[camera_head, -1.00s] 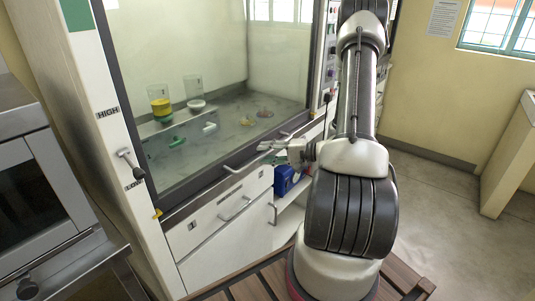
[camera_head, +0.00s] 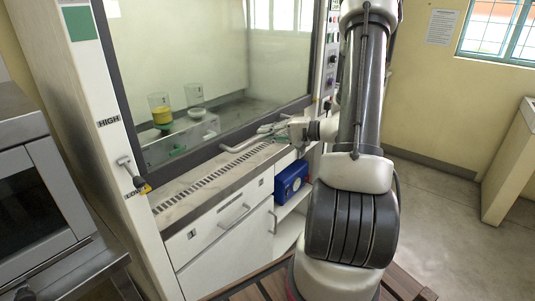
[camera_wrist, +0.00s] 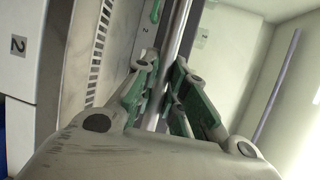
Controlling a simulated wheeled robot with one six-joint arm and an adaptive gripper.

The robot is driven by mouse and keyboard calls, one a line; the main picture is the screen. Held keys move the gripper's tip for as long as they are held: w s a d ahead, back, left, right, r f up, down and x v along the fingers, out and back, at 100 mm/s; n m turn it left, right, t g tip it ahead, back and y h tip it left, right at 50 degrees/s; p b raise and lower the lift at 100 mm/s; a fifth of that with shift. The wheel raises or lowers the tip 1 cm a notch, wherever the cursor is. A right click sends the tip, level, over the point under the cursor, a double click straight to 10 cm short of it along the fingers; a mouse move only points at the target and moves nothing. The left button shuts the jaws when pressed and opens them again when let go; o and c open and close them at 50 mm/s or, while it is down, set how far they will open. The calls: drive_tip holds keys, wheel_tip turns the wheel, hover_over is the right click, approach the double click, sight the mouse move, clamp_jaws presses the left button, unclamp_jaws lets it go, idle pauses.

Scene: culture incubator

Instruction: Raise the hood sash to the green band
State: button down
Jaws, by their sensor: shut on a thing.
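The hood sash (camera_head: 215,148) is a glass pane with a dark frame, raised a little above the sill. Its metal handle bar (camera_head: 236,148) runs along the lower edge and also shows in the wrist view (camera_wrist: 184,28). My gripper (camera_head: 268,129) is shut on this bar near its right part; in the wrist view the green-padded fingers (camera_wrist: 168,88) lie on both sides of it. The green band (camera_head: 80,22) is high on the left post, above the HIGH label (camera_head: 108,122). A yellow marker (camera_head: 147,189) at the sash's lower left corner sits beside the LOW label (camera_head: 132,196).
Behind the glass stand a beaker with yellow contents (camera_head: 161,112) and another beaker (camera_head: 195,97). A slotted sill (camera_head: 205,181) and drawers lie below. A blue box (camera_head: 291,180) sits on the open shelf. A small lever (camera_head: 130,170) is on the left post.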

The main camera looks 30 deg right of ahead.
wheel_tip(320, 180, up, 34)
drive_tip(key=shift+r, duration=0.2)
drive_tip(key=c, duration=1.5)
unclamp_jaws()
drive_tip(key=shift+o, duration=0.2)
drive_tip(key=v, duration=1.2)
drive_tip(key=shift+r, duration=0.1)
